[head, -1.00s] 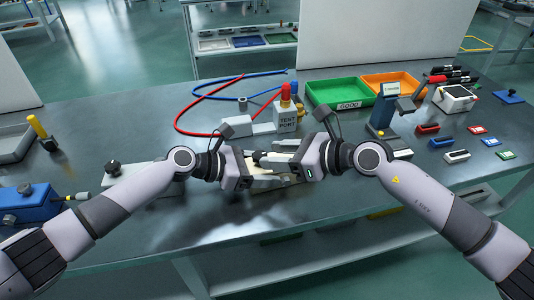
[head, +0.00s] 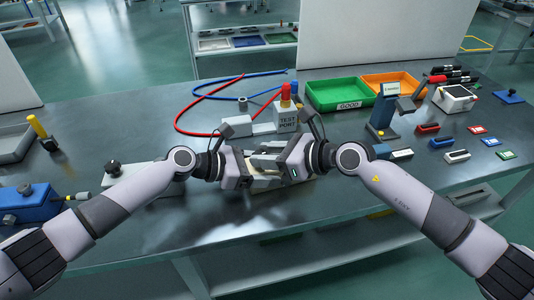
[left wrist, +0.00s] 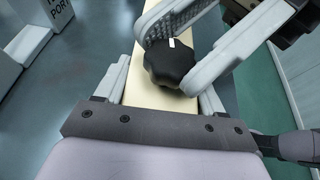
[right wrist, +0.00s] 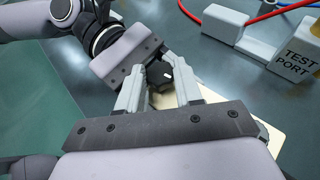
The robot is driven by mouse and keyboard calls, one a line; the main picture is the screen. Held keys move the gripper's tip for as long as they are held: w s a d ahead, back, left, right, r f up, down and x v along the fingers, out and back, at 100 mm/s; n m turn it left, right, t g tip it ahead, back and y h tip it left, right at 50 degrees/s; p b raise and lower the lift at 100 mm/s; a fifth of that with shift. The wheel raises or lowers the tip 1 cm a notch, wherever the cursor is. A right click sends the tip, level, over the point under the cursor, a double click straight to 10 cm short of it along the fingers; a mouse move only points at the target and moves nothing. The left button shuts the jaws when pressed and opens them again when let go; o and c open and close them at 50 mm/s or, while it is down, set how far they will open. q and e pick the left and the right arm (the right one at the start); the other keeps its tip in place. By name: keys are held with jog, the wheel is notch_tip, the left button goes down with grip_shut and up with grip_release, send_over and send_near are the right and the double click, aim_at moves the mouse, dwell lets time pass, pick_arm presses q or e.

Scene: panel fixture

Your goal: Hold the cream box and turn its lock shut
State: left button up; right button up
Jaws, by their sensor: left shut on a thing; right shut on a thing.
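The cream box (left wrist: 133,92) lies on the bench, largely hidden by my grippers in the head view; part of it also shows in the right wrist view (right wrist: 272,138). Its lock is a black lobed knob (left wrist: 170,68) with a white mark, on the box's upper face; it also shows in the right wrist view (right wrist: 159,75). My left gripper (left wrist: 160,98) is shut on the box, one finger along each side. My right gripper (right wrist: 160,86) is shut on the knob, its fingers on either side, tilted in the head view.
The test port (head: 286,118) with its red top stands just behind the grippers. Red (head: 196,101) and blue hoses curve behind. A green tray (head: 338,92) and an orange tray (head: 391,83) stand back right.

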jog(key=shift+s+m+t+h, duration=0.1)
jog(key=shift+m+t+h, duration=0.3)
jog(key=shift+m+t, duration=0.35)
jog(key=o, duration=0.8)
jog(key=shift+c, duration=0.2)
jog(key=v, duration=1.2)
jog(key=shift+d+f, duration=0.1)
pick_arm(q)
jog(key=o, duration=1.5)
